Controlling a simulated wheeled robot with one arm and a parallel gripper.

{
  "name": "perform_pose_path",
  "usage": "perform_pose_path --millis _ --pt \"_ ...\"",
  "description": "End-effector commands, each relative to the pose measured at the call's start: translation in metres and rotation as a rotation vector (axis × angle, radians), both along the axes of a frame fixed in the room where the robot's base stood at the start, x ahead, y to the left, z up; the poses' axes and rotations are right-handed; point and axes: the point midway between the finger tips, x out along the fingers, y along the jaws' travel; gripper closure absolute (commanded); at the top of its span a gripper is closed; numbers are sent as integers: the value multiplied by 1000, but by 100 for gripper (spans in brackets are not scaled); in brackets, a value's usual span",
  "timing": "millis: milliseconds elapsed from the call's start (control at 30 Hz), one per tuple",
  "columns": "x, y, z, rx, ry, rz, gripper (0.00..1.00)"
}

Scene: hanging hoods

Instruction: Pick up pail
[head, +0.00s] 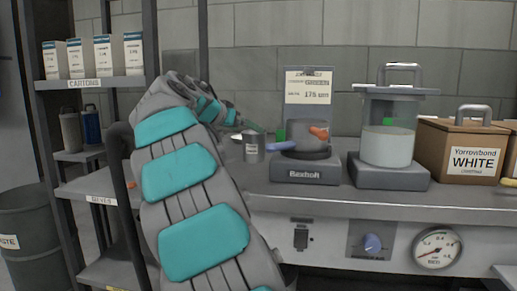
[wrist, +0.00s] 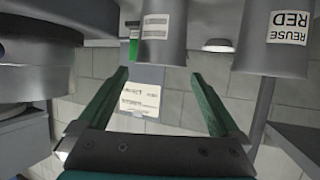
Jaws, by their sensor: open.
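A small grey metal vessel with a pale label, which looks like the pail (head: 253,146), stands on the counter left of the burner in the head view. In the wrist view a grey labelled cylinder, seemingly the same pail (wrist: 163,40), shows at the top, beyond the fingertips. My gripper (wrist: 158,73) is open, with its two green fingers apart and nothing between them. In the head view my arm reaches toward the counter, and its fingers are small and partly hidden near the pail.
A dark pot (head: 301,133) sits on a burner (head: 304,173) right of the pail. A glass vessel (head: 387,145) and a brown box (head: 463,150) stand farther right. A shelf rack (head: 95,83) is at left. The wrist view shows a large container marked REUSE RED (wrist: 275,40).

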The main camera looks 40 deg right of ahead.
Motion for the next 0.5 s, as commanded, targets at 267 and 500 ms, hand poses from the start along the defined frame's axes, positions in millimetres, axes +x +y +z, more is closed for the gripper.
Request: perform_pose_path --millis 267,500 --pt "6 -19 -12 0 2 -1 0" --pt "17 -45 -30 1 -1 0 0"
